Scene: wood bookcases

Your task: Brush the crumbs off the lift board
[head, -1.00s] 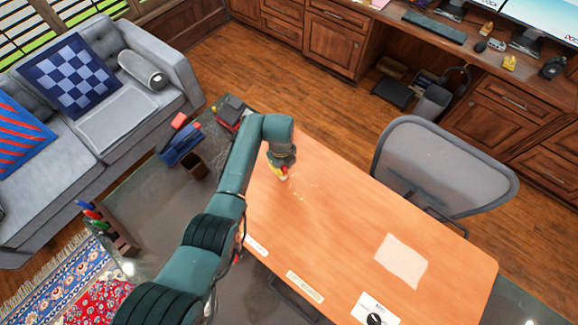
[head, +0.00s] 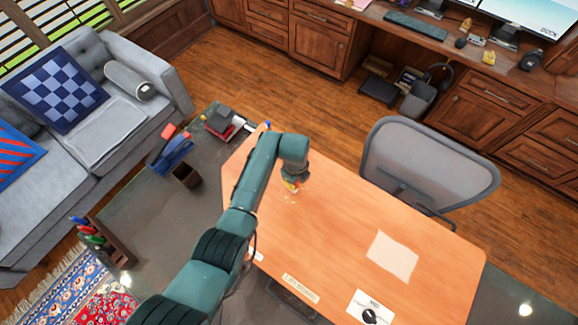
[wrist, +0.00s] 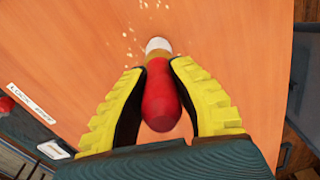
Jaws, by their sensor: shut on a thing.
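The lift board (head: 335,228) is a long orange-brown wooden top across the middle of the head view. My gripper (head: 291,186) is low over its far left part. In the wrist view my gripper (wrist: 158,66) has its yellow ridged fingers shut on the red handle of a brush (wrist: 160,98). The brush's pale tip (wrist: 158,45) points away from me, at or just above the board; contact is unclear. Small pale crumbs (wrist: 129,35) lie scattered beyond and left of the tip. A few crumbs (head: 291,200) also show below my gripper in the head view.
A pale square sheet (head: 392,256) and a white card with a black knob (head: 370,308) lie on the board. A mesh chair (head: 430,165) stands against the far edge. A blue item (head: 172,152) and a dark cup (head: 187,175) stand on the grey surface left.

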